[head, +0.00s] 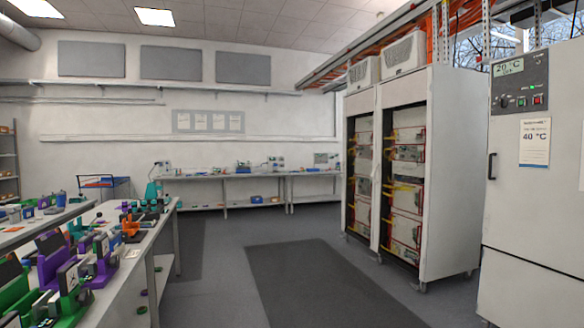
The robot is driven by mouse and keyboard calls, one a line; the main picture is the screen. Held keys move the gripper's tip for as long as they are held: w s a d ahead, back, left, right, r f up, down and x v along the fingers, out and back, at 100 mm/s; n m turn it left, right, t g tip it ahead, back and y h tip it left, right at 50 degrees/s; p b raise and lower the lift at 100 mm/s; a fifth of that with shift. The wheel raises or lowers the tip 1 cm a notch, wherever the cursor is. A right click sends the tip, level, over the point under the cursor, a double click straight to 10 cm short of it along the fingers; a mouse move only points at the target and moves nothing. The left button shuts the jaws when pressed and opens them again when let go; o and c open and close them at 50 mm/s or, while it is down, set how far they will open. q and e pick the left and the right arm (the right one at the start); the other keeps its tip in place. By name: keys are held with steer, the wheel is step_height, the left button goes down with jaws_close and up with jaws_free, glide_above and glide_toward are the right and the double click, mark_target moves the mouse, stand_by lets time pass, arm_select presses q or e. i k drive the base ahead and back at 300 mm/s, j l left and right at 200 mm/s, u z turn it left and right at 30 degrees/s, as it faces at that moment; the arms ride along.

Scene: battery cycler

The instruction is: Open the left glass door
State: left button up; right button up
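A tall white double cabinet stands right of the middle in the head view, its front facing left toward the aisle. Its left bay (360,175) and right bay (404,175) show racked instruments with red edges and yellow cables behind dark-framed fronts. The left glass door would be part of the left bay's front; the glass itself is too faint and small to make out, and I cannot tell whether it is open or shut. No handle is clear. Neither of my grippers is in view.
A white climate chamber (515,190) with a dark handle stands at the near right. A workbench (165,240) with colourful fixtures runs along the left. A long bench (250,176) lines the back wall. The floor with a dark mat (310,280) is clear before the cabinet.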

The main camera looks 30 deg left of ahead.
mark_target(365, 101)
steer(key=u, duration=0.55)
steer(key=i+u, duration=0.15)
steer(key=i, duration=8.15)
